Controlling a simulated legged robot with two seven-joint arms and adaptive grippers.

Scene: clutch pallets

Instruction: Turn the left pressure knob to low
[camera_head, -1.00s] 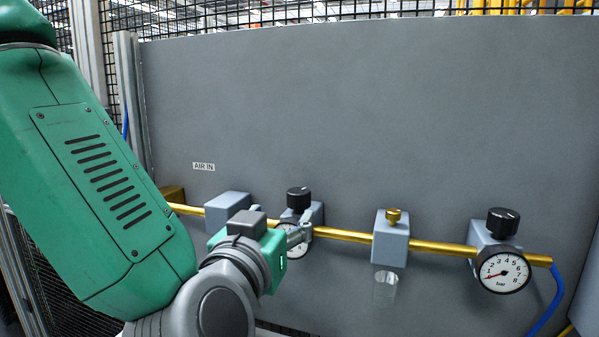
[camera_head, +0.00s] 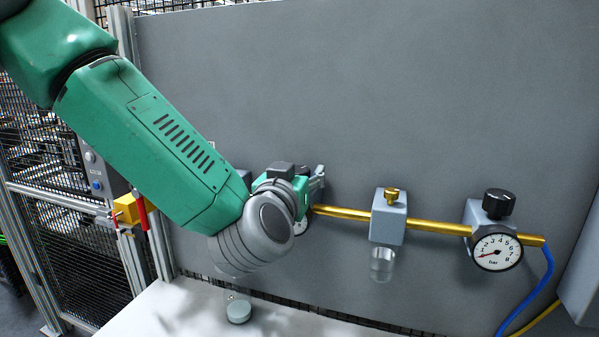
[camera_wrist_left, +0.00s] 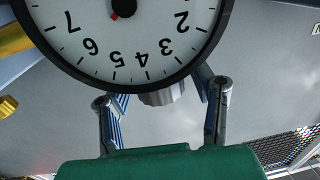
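The left regulator's gauge (camera_wrist_left: 145,30) fills the top of the left wrist view, upside down. Its hub and a bit of red show, but I cannot tell the reading. A grey ridged cylinder (camera_wrist_left: 161,95), apparently the left knob, sits at the gauge's rim. My left gripper (camera_wrist_left: 165,95) has its fingers apart, one on either side of the cylinder, with gaps visible. In the head view my left gripper (camera_head: 318,179) is at the left regulator and hides its knob; only a sliver of the gauge (camera_head: 301,227) shows. My right gripper is not in view.
A brass pipe (camera_head: 345,212) runs right to a middle block with a brass knob (camera_head: 391,195) and clear bowl (camera_head: 382,264). Further right are a black knob (camera_head: 498,203) and gauge (camera_head: 497,249). A grey panel (camera_head: 330,90) stands behind; a white surface (camera_head: 170,310) lies below.

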